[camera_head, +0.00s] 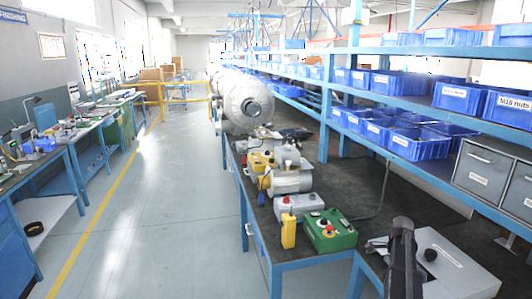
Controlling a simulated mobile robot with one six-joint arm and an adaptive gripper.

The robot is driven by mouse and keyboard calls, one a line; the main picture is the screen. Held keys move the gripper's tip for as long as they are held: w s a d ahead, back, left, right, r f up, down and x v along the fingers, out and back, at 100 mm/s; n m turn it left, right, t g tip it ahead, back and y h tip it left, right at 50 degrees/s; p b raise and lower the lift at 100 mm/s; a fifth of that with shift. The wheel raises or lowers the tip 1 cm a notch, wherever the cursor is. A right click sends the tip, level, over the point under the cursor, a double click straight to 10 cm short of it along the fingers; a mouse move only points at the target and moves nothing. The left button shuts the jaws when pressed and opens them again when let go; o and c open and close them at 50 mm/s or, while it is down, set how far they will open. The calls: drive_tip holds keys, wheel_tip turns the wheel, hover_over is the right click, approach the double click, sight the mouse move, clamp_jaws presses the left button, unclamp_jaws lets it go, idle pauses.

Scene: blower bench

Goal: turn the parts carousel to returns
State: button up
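I cannot make out a parts carousel or a "returns" marking anywhere in this view. A dark, upright form at the lower right looks like my gripper (402,235). It stands in front of the near end of the bench, overlapping the left side of a grey box (455,268) with a black knob and a white label. Its fingers are not clear enough to show whether they are open or shut, and I see nothing held. Whether it touches the box cannot be told.
On the dark bench (385,190) stand a green control box (330,238), a yellow pendant (288,230), a grey red-button box (300,204) and a blower (285,175). Blue bins (420,143) fill shelves above; grey drawers (485,165) sit right. The aisle floor (170,200) is clear.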

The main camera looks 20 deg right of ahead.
drive_tip(key=s+a+r+n+p, duration=0.1)
drive_tip(key=a+n, duration=1)
drive_tip(key=a, duration=1.1)
drive_tip(key=s+a+r+n+p, duration=0.1)
drive_tip(key=s+a+n, duration=0.3)
drive_tip(key=a+n, duration=0.8)
drive_tip(key=a, duration=1.1)
drive_tip(key=shift+s+a, duration=0.25)
drive_tip(key=shift+a, duration=0.05)
